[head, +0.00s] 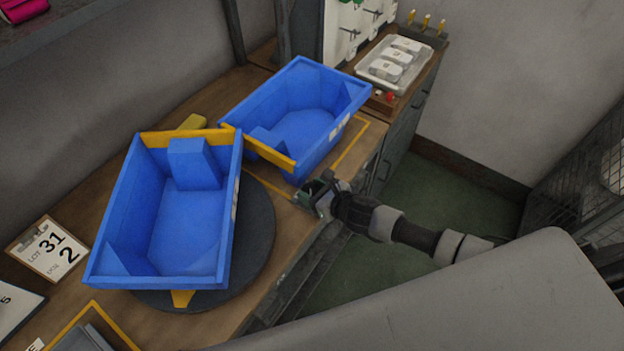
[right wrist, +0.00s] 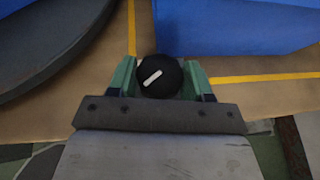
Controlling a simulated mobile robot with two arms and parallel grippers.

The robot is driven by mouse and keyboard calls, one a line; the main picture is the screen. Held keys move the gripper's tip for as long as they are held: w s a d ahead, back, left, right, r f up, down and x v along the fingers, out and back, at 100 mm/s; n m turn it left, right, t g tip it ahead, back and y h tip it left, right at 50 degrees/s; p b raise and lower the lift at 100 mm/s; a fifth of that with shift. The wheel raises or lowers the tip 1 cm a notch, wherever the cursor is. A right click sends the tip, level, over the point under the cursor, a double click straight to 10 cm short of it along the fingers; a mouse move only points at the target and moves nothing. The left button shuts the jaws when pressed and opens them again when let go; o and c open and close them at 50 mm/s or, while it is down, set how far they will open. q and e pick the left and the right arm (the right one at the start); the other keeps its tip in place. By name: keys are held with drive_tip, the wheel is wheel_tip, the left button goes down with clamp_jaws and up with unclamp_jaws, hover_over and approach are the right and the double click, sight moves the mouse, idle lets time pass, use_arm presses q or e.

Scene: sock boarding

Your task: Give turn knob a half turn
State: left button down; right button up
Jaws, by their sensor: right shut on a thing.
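The turn knob (right wrist: 160,77) is a round black knob with a white pointer line. In the right wrist view it sits between the two green fingers of my right gripper (right wrist: 160,82). The pointer lies on a slant, its upper end toward the right. In the head view my right gripper (head: 318,196) is at the front edge of the wooden bench, in front of the gap between the blue bins, and hides the knob. The right gripper is shut on the knob. My left gripper is not in view.
One blue bin (head: 115,225) rests on a dark round turntable (head: 258,240). Another blue bin (head: 345,90) stands behind, inside a yellow outline. A tray of white items (head: 372,70) is at the back right. Green floor (head: 440,190) lies right of the bench.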

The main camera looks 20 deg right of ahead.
drive_tip(key=shift+w+d+r+n+g+y, duration=0.15)
drive_tip(key=shift+r+n+g+y, duration=0.15)
drive_tip(key=shift+n+y, duration=0.2)
drive_tip(key=shift+f+n+g+y, duration=0.2)
drive_tip(key=shift+n+g+y, duration=0.5)
drive_tip(key=shift+n+y, duration=0.2)
drive_tip(key=shift+f+n+g+y, duration=0.15)
drive_tip(key=shift+n+g+y, duration=0.55)
drive_tip(key=shift+n+g, duration=0.3)
use_arm(q)
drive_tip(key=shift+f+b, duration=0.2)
drive_tip(key=shift+b, duration=0.4)
use_arm(e)
drive_tip(key=shift+w+n+g+y, duration=0.1)
drive_tip(key=shift+n+g+y, duration=0.4)
drive_tip(key=shift+n+g, duration=0.25)
drive_tip(key=shift+n, duration=0.25)
drive_tip(key=o, duration=0.9)
drive_tip(key=shift+o, duration=0.2)
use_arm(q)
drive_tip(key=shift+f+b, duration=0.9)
use_arm(e)
drive_tip(key=v, duration=1.1)
